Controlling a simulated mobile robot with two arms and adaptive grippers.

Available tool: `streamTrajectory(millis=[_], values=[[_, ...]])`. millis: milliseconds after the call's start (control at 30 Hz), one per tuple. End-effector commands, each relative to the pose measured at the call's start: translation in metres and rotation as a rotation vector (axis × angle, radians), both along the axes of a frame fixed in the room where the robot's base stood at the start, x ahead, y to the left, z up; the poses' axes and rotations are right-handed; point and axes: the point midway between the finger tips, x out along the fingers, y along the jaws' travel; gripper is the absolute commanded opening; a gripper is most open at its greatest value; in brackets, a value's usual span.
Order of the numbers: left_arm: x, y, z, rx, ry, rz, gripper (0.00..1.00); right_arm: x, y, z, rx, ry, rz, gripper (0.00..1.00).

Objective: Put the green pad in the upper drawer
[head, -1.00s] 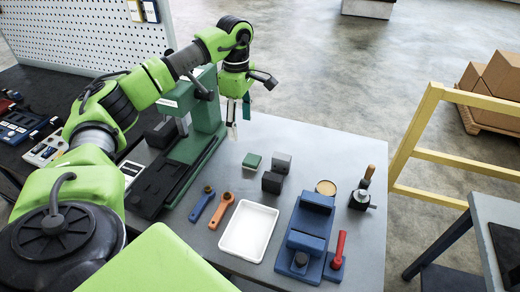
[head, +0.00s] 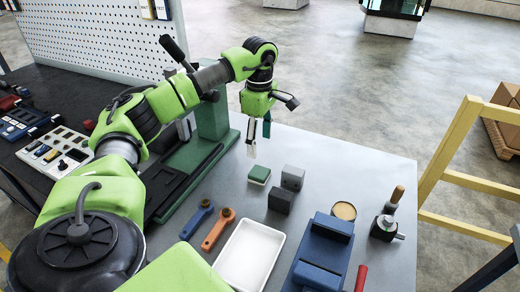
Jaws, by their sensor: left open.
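The green pad (head: 259,175), a small block with a green top and a pale lower edge, lies on the grey bench top in the head view. My left gripper (head: 259,138) is open and empty, fingers pointing down. It shows just above the pad in the picture, with a gap between them. I cannot tell its exact height over the bench. No drawer is in view. My right gripper is not in view.
Dark grey blocks (head: 280,200) stand just right of the pad. A white tray (head: 250,258), blue and orange wrenches (head: 217,230), a blue vise (head: 322,250) and a green machine (head: 207,150) stand nearby.

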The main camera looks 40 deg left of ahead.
Motion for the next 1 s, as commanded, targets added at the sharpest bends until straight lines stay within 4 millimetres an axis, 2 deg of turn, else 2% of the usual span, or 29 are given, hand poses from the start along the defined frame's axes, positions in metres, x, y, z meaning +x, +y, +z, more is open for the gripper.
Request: streamTrajectory(millis=[33, 300, 667, 1000], values=[[0.0, 0.0, -0.015, 0.001, 0.001, 0.0, 0.61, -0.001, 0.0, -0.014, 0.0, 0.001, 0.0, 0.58], [-0.001, 0.0, -0.056, 0.0, 0.002, 0.0, 0.61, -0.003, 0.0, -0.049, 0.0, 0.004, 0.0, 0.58], [0.0, 0.0, -0.074, 0.0, 0.001, 0.0, 0.61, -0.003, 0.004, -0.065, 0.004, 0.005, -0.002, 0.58], [-0.001, 0.0, -0.113, 0.0, 0.0, 0.0, 0.61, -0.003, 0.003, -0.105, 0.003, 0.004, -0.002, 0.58]])
